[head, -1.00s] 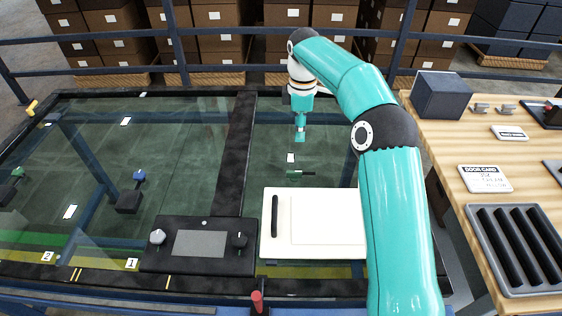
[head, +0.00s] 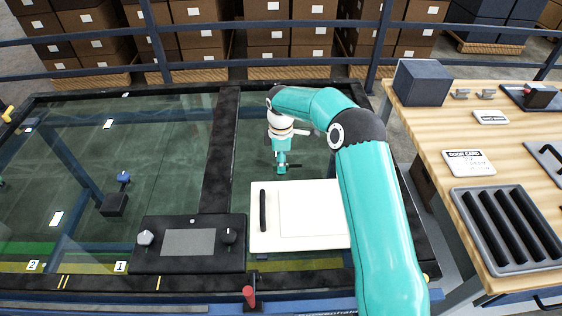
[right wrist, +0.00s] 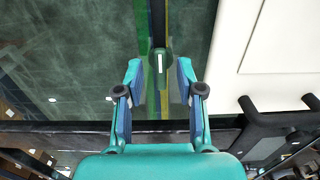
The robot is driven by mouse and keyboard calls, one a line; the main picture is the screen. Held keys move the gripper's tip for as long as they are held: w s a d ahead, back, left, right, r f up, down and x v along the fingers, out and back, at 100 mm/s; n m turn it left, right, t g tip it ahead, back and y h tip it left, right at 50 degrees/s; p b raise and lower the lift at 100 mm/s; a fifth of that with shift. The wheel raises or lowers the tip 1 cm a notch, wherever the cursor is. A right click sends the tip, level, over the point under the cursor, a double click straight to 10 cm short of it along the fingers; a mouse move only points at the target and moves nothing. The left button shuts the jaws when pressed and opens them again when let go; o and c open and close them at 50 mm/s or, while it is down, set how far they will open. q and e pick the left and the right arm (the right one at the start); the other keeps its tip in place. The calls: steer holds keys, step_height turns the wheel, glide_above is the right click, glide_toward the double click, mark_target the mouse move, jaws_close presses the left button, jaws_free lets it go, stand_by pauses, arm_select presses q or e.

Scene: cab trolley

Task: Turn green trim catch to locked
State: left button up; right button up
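My left gripper is not in view.
A white panel (head: 318,228) with a black bar handle (head: 263,210) lies just in front. A black control box (head: 188,262) with two knobs stands to its left. A dark beam (head: 222,150) runs left of the gripper. A wooden bench (head: 430,130) is on the right.

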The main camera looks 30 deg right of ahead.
steer(key=shift+f, duration=0.25)
jaws_close()
